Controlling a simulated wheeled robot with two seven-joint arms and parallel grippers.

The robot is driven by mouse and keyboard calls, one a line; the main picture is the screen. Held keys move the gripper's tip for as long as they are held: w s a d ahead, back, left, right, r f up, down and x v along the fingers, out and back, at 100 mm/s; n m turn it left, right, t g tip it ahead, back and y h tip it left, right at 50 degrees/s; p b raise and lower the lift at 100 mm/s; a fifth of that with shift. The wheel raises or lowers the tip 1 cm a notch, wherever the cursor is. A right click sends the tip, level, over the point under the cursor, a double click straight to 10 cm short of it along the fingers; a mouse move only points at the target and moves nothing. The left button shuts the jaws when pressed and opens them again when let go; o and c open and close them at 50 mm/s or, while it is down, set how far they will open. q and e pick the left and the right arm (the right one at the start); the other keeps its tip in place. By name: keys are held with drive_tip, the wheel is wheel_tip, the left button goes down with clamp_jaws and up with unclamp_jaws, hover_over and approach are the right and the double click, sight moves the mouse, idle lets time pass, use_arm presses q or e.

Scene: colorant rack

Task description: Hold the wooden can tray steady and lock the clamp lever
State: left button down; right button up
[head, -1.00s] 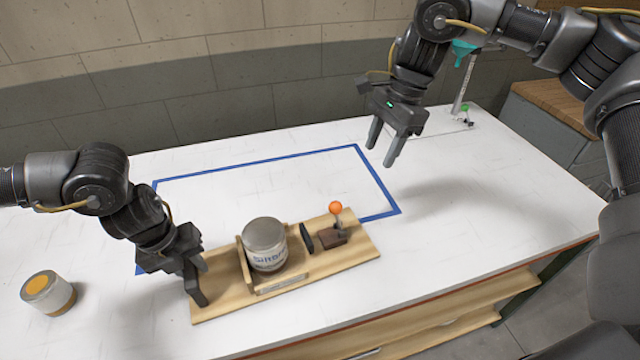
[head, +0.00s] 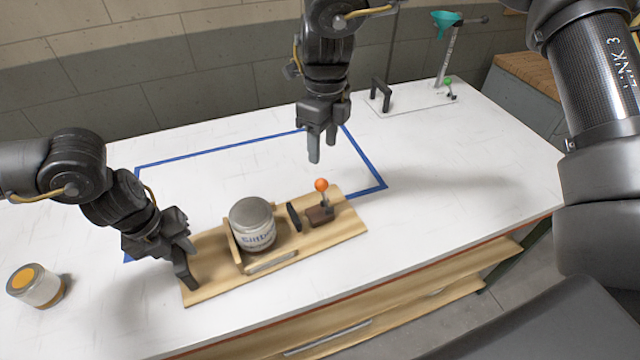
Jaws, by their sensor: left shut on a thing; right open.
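The wooden can tray (head: 207,288) lies on the white table, across the front blue tape line. A grey-lidded can (head: 253,226) stands in its wooden holder. To the can's right is a black pad (head: 293,216), then the clamp lever (head: 322,195) with an orange ball knob, standing upright on a brown base. My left gripper (head: 184,257) is shut on the tray's left end. My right gripper (head: 322,146) is open and empty, in the air above and behind the lever, apart from it.
A white can with an orange lid (head: 36,286) stands at the table's left. Blue tape (head: 225,149) marks a rectangle, its inside mostly clear. A stand with a teal funnel (head: 446,22) and a black handle (head: 380,94) are at the back right. The table's right side is clear.

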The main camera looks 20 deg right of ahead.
sight(322, 180)
wheel_tip(322, 180, down, 12)
drive_tip(key=shift+s+a, duration=0.15)
idle(0.4)
clamp_jaws()
